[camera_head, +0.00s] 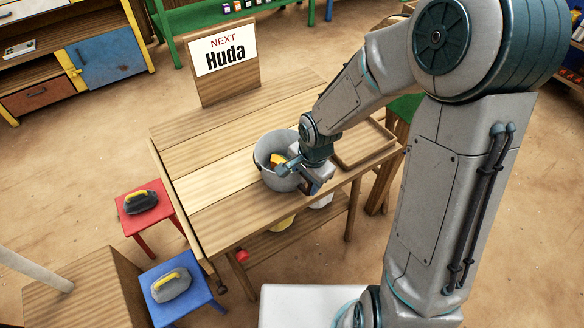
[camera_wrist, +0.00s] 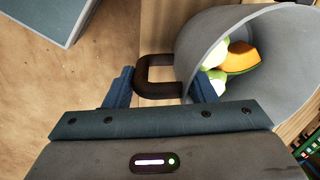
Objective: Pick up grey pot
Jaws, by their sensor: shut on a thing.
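The grey pot (camera_head: 268,175) is at the middle of the wooden table (camera_head: 200,185), its open top facing up toward the head camera. In the wrist view the pot (camera_wrist: 290,35) fills the right side, with an orange piece and pale green pieces inside. Its dark brown handle (camera_wrist: 143,75) sits between the two blue fingers of my gripper (camera_wrist: 162,88). My gripper (camera_head: 296,172) is shut on this handle at the pot's right side in the head view and hides part of the pot. I cannot tell whether the pot's base touches the table.
An empty-looking wooden tray (camera_head: 362,142) lies right of the pot. A sign reading "NEXT Huda" (camera_head: 223,55) stands at the table's back. A red stool (camera_head: 148,224) and a blue stool (camera_head: 190,302) bear weights with handles. The table's left part is clear.

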